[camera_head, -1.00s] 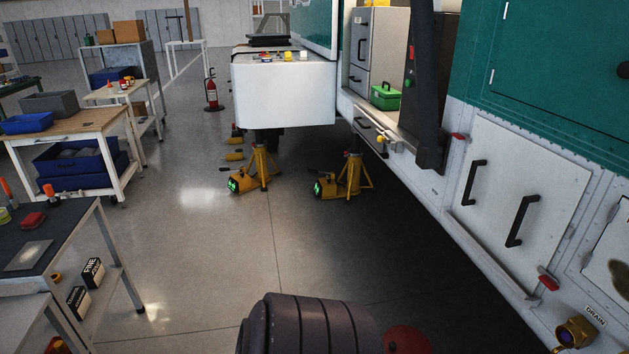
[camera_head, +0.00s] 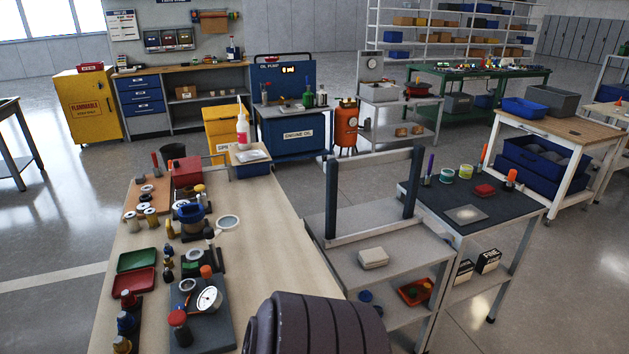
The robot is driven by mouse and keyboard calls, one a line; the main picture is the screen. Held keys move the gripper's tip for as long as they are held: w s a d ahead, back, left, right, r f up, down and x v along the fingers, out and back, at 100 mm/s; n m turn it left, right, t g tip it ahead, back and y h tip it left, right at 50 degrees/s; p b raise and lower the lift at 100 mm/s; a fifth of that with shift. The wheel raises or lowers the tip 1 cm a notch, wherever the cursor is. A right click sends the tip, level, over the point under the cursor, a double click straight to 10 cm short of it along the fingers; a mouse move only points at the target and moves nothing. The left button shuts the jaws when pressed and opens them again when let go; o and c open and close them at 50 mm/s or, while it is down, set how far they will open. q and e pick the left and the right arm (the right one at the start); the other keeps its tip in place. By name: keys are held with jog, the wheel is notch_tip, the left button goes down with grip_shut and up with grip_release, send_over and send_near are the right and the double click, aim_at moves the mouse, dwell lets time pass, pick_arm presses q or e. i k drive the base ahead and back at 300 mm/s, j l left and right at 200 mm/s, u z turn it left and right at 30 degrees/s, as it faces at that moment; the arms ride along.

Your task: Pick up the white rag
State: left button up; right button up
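A small folded white cloth-like block (camera_head: 373,258), which looks like the white rag, lies on the upper shelf of a grey metal cart (camera_head: 335,262) right of the picture's middle. It lies apart from the cart's upright posts. A flat white piece (camera_head: 250,156) also lies on a small stand at the far end of the long bench; I cannot tell whether it is cloth. Neither of my grippers is in view.
A long wooden workbench (camera_head: 270,250) crowded with tools and gauges stands left of the cart. A dark-topped table (camera_head: 440,203) stands against the cart's right. An orange tank (camera_head: 346,125) and blue oil cabinet (camera_head: 290,136) stand behind. Open floor (camera_head: 60,235) lies at left.

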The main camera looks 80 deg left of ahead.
aim_at(372, 257)
jog(key=u, duration=2.3)
jog(key=z, duration=4.2)
jog(key=u, duration=4.15)
jog(key=k, duration=0.3)
jog(key=u, duration=0.05)
